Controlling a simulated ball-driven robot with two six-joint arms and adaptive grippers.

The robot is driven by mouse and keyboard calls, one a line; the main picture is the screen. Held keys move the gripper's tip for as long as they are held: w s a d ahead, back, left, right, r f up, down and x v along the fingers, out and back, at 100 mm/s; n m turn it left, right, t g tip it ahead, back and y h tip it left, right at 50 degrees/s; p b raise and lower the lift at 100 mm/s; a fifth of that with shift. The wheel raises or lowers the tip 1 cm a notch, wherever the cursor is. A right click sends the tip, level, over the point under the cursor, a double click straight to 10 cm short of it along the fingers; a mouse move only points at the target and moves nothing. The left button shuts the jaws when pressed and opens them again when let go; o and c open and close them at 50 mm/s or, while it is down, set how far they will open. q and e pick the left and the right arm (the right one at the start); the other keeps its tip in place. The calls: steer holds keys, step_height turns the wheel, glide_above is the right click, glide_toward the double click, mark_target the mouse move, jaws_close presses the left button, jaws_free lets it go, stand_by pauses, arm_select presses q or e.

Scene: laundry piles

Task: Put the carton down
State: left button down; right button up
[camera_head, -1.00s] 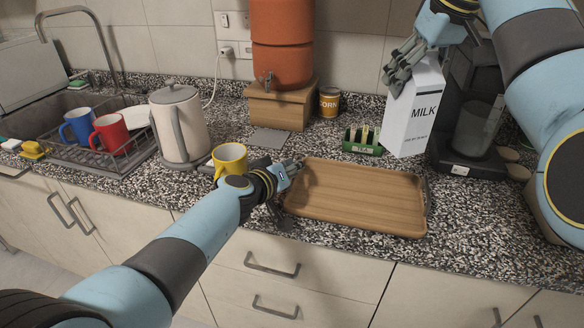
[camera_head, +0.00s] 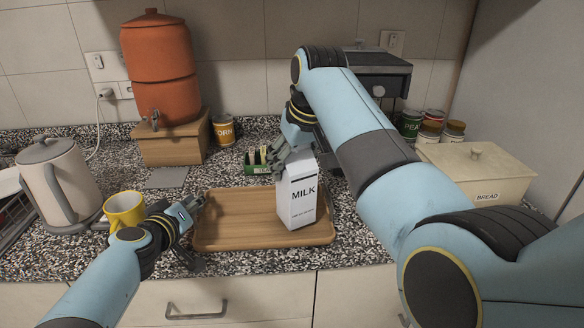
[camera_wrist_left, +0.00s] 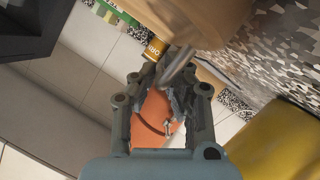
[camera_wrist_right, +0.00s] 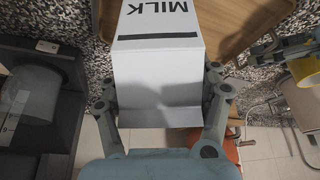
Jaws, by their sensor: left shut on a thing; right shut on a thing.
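The white milk carton (camera_head: 299,205) is upright over the right part of the wooden tray (camera_head: 235,228). Its base appears at the tray's surface; I cannot tell whether it touches. My right gripper (camera_head: 292,163) is shut on the carton's top from above. In the right wrist view the carton (camera_wrist_right: 158,75) fills the space between the fingers. My left gripper (camera_head: 194,205) is at the tray's left end, shut on the metal tray handle (camera_wrist_left: 178,66). The tray lies on the speckled counter.
A yellow mug (camera_head: 124,210) and a kettle (camera_head: 60,180) stand left of the tray. A green tea box (camera_head: 256,162) and a corn can (camera_head: 223,130) are behind it. A bread box (camera_head: 475,170) is at right. The tray's middle is bare.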

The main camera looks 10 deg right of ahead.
mark_target(298, 153)
steer(key=shift+f, duration=0.75)
steer(key=o, duration=1.7)
steer(key=shift+f, duration=0.1)
steer(key=shift+o, duration=0.2)
steer(key=v, duration=0.7)
steer(key=shift+s+r, duration=0.1)
steer(key=shift+r, duration=0.3)
arm_select(q)
steer(key=c, duration=1.3)
jaws_free()
steer(key=shift+c, duration=0.2)
